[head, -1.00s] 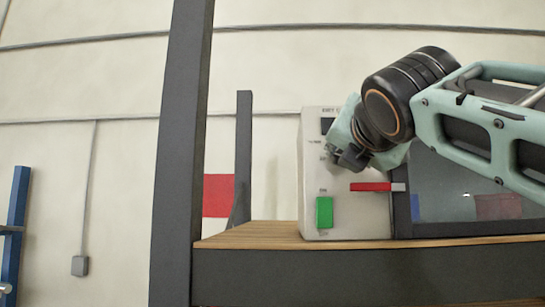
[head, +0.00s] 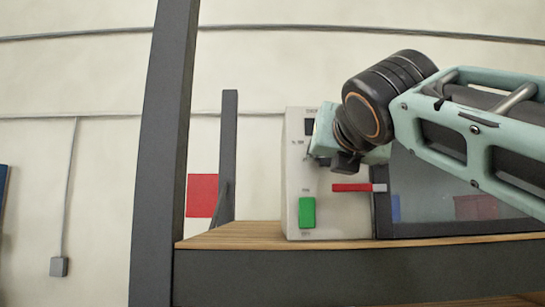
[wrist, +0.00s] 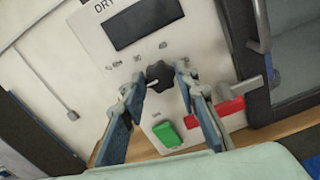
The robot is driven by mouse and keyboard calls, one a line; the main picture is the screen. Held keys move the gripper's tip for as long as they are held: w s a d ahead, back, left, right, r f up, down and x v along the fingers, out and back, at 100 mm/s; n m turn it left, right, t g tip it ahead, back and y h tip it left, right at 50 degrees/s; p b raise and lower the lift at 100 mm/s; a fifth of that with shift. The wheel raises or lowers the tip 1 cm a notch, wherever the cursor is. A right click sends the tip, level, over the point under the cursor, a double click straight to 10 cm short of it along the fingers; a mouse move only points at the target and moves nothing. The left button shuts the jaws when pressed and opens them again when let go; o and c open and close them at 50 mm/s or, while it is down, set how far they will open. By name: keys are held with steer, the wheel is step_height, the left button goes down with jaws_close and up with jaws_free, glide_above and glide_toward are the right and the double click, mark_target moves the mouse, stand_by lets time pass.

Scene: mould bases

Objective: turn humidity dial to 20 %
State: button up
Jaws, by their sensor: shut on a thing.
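The humidity dial (wrist: 160,76) is a dark lobed knob on the white control panel (wrist: 92,42), below a dark display. A pale mark shows at its lower left; I cannot read the setting. My gripper (wrist: 158,84) is shut on the dial, with one finger on each side of it. In the head view my gripper (head: 328,160) is at the face of the white cabinet (head: 340,215) and hides the dial.
A green rocker switch (wrist: 167,134) and a red handle (wrist: 231,107) sit close below and right of the dial. A glass door (head: 440,195) is right of the panel. The cabinet stands on a wooden shelf (head: 225,237) with a dark post (head: 165,150) at left.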

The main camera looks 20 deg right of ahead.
steer(key=shift+f, duration=0.1)
steer(key=o, duration=1.1)
steer(key=shift+o, duration=0.2)
steer(key=v, duration=1.2)
